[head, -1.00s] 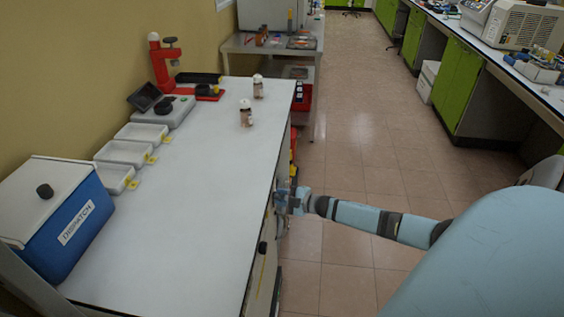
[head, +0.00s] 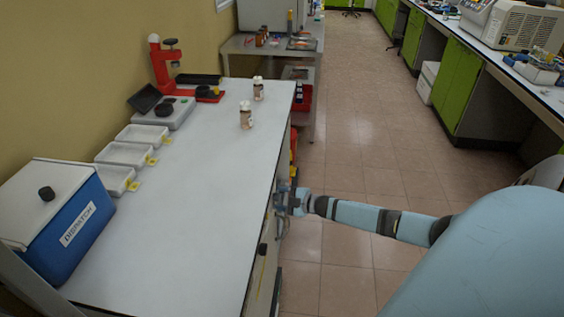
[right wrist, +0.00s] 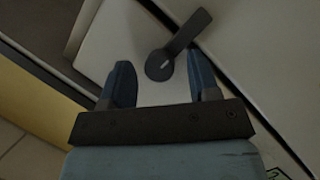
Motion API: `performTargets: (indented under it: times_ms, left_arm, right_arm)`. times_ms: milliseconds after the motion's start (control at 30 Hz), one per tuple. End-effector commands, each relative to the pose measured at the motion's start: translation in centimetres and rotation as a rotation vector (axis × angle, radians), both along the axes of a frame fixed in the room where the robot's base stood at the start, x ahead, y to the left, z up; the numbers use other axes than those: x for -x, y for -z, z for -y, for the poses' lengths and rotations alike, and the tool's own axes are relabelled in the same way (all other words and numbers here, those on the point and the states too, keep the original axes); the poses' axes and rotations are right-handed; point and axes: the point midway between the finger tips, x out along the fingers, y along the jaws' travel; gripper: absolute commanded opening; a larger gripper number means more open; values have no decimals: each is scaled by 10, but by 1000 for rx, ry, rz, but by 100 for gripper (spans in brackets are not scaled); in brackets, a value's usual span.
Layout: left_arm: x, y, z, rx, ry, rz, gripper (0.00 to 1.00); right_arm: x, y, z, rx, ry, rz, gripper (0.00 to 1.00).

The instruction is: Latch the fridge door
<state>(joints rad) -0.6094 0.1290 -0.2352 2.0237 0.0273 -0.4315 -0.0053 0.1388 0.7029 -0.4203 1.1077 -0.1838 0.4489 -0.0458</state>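A dark latch (right wrist: 160,65) with a round hub and a flat lever sits on the pale fridge door (right wrist: 115,35) in the right wrist view. I cannot tell whether a finger touches the latch. In the head view my right gripper (head: 285,201) is at the front of the bench, below the top edge; the latch is hidden there. My left gripper is out of view.
The white bench top (head: 200,210) holds a blue dispatch box (head: 60,235), white trays (head: 125,152), two small bottles (head: 246,115) and a red stand (head: 162,65). A black knob (head: 262,248) is on the bench front. The tiled aisle (head: 370,140) at right is clear.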

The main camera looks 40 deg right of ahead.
Motion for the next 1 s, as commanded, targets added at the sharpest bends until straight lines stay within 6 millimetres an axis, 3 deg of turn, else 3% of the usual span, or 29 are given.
performTargets:
  times_ms: [267, 700, 1000]
  left_arm:
    - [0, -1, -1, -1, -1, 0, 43]
    - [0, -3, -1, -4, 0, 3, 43]
    - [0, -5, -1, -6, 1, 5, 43]
  right_arm:
    - [12, -2, 5, 1, 0, -3, 56]
    - [94, -20, 36, 1, 0, -3, 56]
    - [124, -27, 48, 1, -1, 0, 56]
